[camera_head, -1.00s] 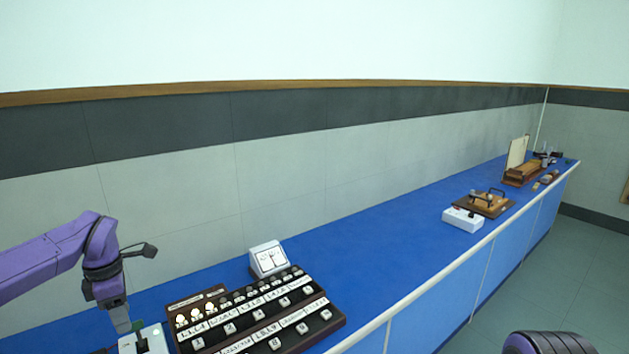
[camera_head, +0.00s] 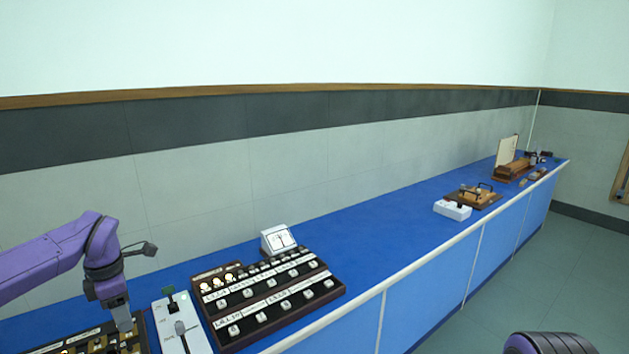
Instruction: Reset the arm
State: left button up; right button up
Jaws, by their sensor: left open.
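My left gripper (camera_head: 122,318) comes in from the left on a purple arm and points down over the near left end of the blue bench. It is open, and I see nothing held in it. Its tips are at a dark panel with small keys (camera_head: 100,343), cut by the lower edge; I cannot tell whether they touch it. To the right of the gripper is a white box (camera_head: 192,338) with a green-topped lever and a grey lever. My right gripper is out of view; only a purple part of my body shows at the bottom right.
A dark board with labelled switches (camera_head: 268,301) lies right of the white box, with a small white meter (camera_head: 277,239) behind it. The blue bench (camera_head: 370,215) is clear beyond. Farther along are a white box (camera_head: 452,210), a wooden device (camera_head: 474,195) and a wooden stand (camera_head: 511,171).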

pick_arm(q)
jog(key=w+d+f+t+y+b, duration=0.2)
jog(key=w+f+t+y, duration=0.15)
jog(key=f+y, duration=0.35)
jog(key=s+d+f+m+t+b, duration=0.25)
jog(key=d+f+m, duration=0.2)
jog(key=f, duration=0.45)
jog(key=s+d+f+m+t+b, duration=0.1)
jog(key=s+d+f+m+b, duration=0.2)
jog(key=d+f, duration=0.5)
jog(key=s+f+m+g+h+b, duration=0.1)
jog(key=s+f+m+g+b, duration=0.1)
jog(key=s+f+m, duration=0.4)
jog(key=s+f+m+g+h+b, duration=0.2)
jog(key=s+f+m+b, duration=0.2)
jog(key=s+f, duration=1.1)
jog(key=s+m, duration=0.2)
jog(key=s, duration=0.4)
jog(key=shift+s+d+f+h, duration=0.25)
jog(key=shift+s+f+h, duration=0.05)
jog(key=shift+s, duration=0.1)
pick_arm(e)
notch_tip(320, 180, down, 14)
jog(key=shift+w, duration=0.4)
pick_arm(q)
jog(key=shift+m, duration=0.25)
